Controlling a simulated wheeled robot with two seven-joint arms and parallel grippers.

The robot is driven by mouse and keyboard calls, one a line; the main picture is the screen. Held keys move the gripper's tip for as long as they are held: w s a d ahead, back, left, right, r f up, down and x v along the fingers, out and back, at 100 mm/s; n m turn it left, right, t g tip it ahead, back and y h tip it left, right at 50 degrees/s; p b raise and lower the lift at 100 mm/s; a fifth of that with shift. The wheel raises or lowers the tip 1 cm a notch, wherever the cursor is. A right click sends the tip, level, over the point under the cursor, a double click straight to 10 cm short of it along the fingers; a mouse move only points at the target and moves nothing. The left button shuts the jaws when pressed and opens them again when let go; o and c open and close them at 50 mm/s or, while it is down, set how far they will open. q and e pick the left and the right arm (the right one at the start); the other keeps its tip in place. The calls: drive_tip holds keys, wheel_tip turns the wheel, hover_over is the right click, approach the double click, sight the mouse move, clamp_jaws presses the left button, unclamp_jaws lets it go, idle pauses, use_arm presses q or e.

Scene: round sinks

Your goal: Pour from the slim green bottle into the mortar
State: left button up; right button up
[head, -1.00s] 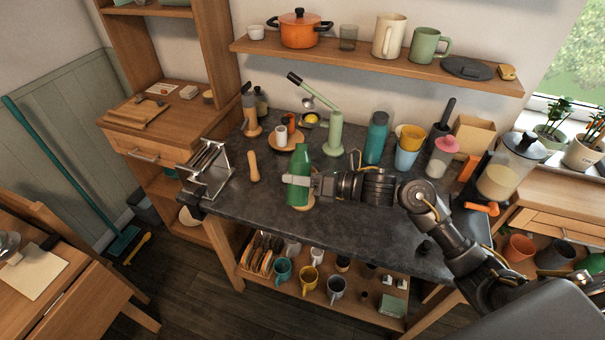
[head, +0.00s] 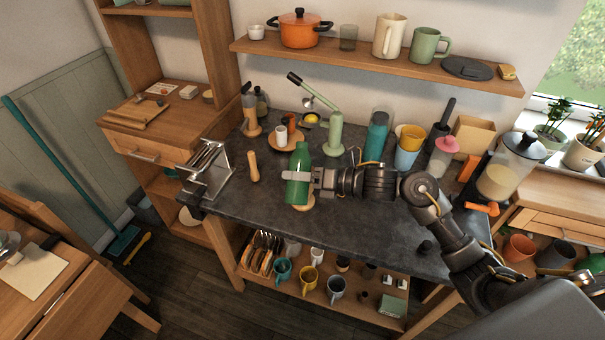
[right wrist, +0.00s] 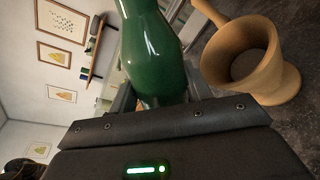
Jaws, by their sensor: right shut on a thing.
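The slim green bottle (head: 298,166) is held over the dark counter, tilted slightly in the head view. My right gripper (head: 312,177) is shut on it from the right. In the right wrist view the bottle (right wrist: 153,45) rises from between the fingers and its top is cut off. The wooden mortar (right wrist: 240,65) stands beside and below the bottle there, its opening visible. In the head view only a little of the mortar (head: 304,206) shows under the bottle. I cannot see any liquid leaving the bottle. My left gripper is out of view.
A wooden pestle-like piece (head: 253,167) is left of the bottle. A metal rack-like device (head: 207,172) sits at the counter's left end. A green lever press (head: 334,133), a teal bottle (head: 377,137) and cups (head: 408,150) stand behind. The counter's front middle is clear.

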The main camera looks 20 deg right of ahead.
drive_tip(key=shift+s+a+f+m+g, duration=0.15)
drive_tip(key=shift+s+m+g, duration=0.1)
drive_tip(key=shift+m, duration=0.45)
drive_tip(key=shift+s+a+f+m+g, duration=0.1)
drive_tip(key=shift+s+f+m+g, duration=0.15)
drive_tip(key=shift+m, duration=0.45)
drive_tip(key=shift+s+a+f+m+g, duration=0.15)
drive_tip(key=shift+m+g, duration=0.15)
drive_tip(key=shift+m, duration=0.4)
idle(5.9)
